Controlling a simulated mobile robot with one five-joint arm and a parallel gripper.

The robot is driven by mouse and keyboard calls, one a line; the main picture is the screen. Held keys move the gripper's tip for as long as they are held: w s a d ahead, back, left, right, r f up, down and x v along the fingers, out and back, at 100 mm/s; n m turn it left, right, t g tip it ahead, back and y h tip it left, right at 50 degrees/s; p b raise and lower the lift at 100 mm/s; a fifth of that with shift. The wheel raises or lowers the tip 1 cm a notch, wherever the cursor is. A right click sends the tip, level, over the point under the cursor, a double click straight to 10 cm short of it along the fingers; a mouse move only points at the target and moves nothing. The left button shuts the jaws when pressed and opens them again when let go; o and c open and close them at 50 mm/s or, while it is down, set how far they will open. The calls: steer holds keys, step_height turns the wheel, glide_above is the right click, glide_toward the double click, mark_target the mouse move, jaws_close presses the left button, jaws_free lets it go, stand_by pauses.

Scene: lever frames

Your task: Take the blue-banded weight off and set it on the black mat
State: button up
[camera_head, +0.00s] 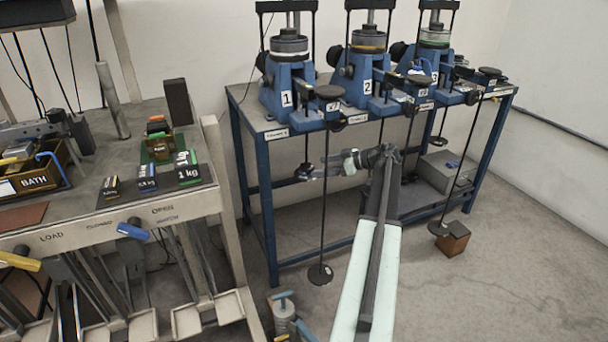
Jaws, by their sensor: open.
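A dark block with a blue band (147,179) stands on the left bench, between a yellow-banded block (112,187) and a green-banded 1 kg block (188,170). I cannot tell whether another blue-banded weight hangs on the lever frames; the parts by my gripper are too small to read. My arm partly hides the lower shelf.
Lever frames 2 (367,80) and 3 (434,60) stand beside frame 1 on the blue-legged table (262,126). A round pan (320,275) hangs low in front. A grey box (446,172) is on the lower shelf. The floor at right is mostly clear.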

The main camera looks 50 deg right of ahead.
mark_target(310, 167)
steer(key=b+x, duration=0.1)
steer(key=x, duration=0.4)
steer(key=shift+w+b, duration=0.25)
steer(key=shift+b, duration=0.15)
steer(key=shift+r, duration=0.1)
steer(key=c, duration=1.7)
